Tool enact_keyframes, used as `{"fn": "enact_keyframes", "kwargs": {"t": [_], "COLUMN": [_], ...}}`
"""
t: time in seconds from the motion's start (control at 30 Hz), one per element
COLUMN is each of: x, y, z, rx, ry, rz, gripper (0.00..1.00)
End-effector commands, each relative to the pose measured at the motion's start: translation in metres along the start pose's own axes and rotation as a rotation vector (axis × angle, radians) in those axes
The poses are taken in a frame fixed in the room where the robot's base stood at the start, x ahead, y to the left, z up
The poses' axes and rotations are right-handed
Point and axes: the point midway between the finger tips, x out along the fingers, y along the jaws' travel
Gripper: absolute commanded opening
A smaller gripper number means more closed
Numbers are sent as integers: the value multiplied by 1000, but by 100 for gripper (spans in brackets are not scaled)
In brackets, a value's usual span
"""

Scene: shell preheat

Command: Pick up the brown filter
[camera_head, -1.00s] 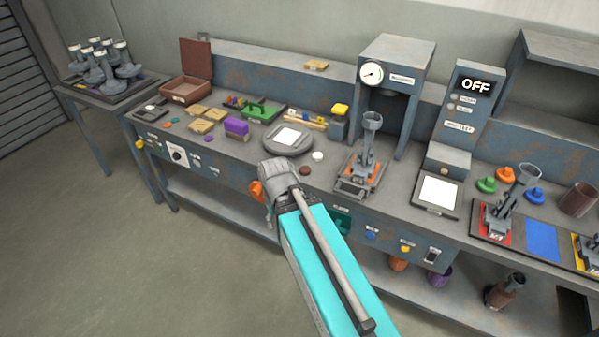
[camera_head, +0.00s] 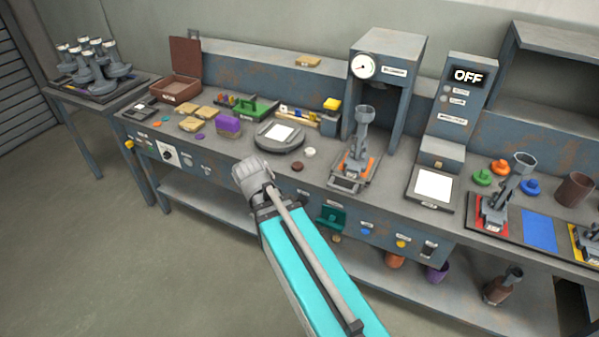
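A small brown disc (camera_head: 297,166), which looks like the brown filter, lies flat on the bench near its front edge. A similar white disc (camera_head: 310,153) lies just behind and to the right of it. My gripper (camera_head: 251,174) is left of the brown disc and nearer the camera, in front of the bench edge. A clear gap shows between them in the picture. The fingers are bunched in a grey shape seen from behind, so I cannot tell whether they are open or shut. No held object shows.
A round scale (camera_head: 262,144) stands behind the discs. A press (camera_head: 414,60) with a portafilter stand (camera_head: 346,183) is to the right. The floor in front is clear.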

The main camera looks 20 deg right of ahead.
Motion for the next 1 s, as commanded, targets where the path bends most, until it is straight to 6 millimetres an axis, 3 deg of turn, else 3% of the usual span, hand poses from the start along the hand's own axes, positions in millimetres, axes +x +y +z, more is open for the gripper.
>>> {"fn": "enact_keyframes", "kwargs": {"t": [0.03,0.1,0.4,0.7,1.0], "x": [18,29,64,77,71], "y": [0,5,24,30,22], "z": [-12,-25,-86,-145,-187], "rx": [44,121,452,741,924], "ry": [19,54,292,642,985], "rz": [45,115,391,573,630], "gripper": [100,100,100,100,100]}}
